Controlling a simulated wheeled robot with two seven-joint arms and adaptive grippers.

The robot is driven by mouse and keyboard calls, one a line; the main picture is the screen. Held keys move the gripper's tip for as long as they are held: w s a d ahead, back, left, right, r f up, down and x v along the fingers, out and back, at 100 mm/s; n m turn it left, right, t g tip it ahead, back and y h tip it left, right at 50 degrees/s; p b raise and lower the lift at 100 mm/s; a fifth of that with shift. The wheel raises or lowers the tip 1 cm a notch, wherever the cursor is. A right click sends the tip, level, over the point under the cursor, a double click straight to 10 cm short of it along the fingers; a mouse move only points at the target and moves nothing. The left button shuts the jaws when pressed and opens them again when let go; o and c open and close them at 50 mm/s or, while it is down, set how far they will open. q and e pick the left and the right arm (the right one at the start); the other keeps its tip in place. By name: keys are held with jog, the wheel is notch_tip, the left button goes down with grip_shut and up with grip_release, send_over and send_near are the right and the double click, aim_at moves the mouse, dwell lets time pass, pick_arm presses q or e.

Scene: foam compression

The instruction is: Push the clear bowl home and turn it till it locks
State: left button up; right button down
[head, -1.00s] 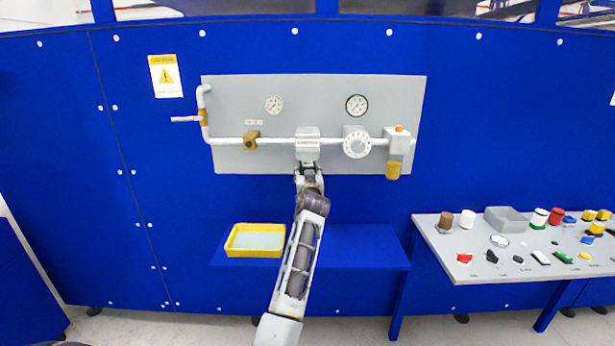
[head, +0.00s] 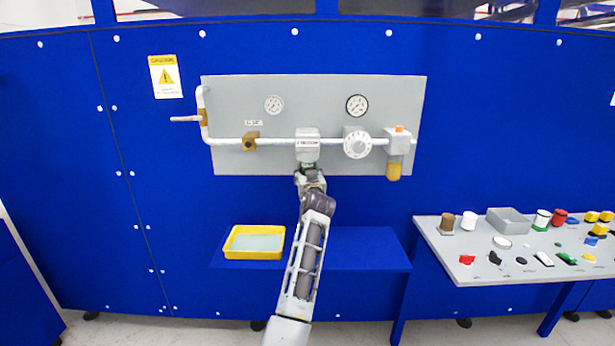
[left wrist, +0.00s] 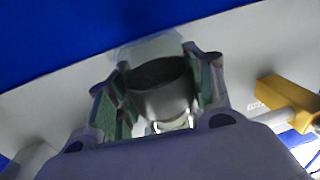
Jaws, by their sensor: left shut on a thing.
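The clear bowl (left wrist: 160,92) is a greyish see-through cup between the two fingers in the left wrist view. My left gripper (left wrist: 160,88) is shut on it, with a green-lined finger on each side. In the head view my left gripper (head: 309,174) is directly below the grey filter head (head: 307,145) on the pipe, and the bowl is mostly hidden there. The bowl is at the underside of the head; whether it is fully seated or locked cannot be told. My right gripper is not in view.
The grey panel (head: 240,100) carries gauges, a brass valve (head: 250,141), a white dial (head: 357,142) and an amber-bowled unit (head: 394,168). A yellow tray (head: 232,254) stands on the blue shelf (head: 365,250) below. A parts table (head: 450,249) is at right.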

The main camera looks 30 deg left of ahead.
pick_arm(q)
jog(key=o, duration=1.5)
jog(key=shift+o, duration=0.2)
jog(key=shift+r, duration=4.95)
jog(key=shift+f, duration=0.15)
